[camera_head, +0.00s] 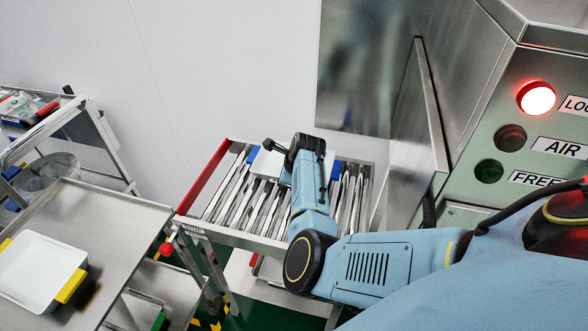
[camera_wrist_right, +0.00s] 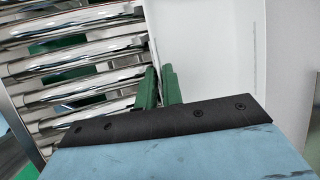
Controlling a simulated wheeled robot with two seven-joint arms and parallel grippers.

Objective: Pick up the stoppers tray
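A white tray (camera_head: 267,164) with blue ends (camera_head: 253,155) lies on the roller rack, mostly hidden behind my right arm; I cannot confirm it is the stoppers tray. My right gripper (camera_head: 279,150) is over it. In the right wrist view, the green fingers of the right gripper (camera_wrist_right: 161,80) are close together at the edge of a white tray (camera_wrist_right: 200,45). The rim seems to run between them, but I cannot tell whether they clamp it. Another white tray (camera_head: 42,270) with yellow handles sits on the left table. My left gripper is out of view.
The metal roller rack (camera_head: 190,222) has a red left side and stands against the white wall. The washer panel (camera_head: 500,110) with a lit red lamp (camera_head: 536,98) is at the right. A steel table (camera_head: 110,225) and a cart (camera_head: 95,130) stand at the left.

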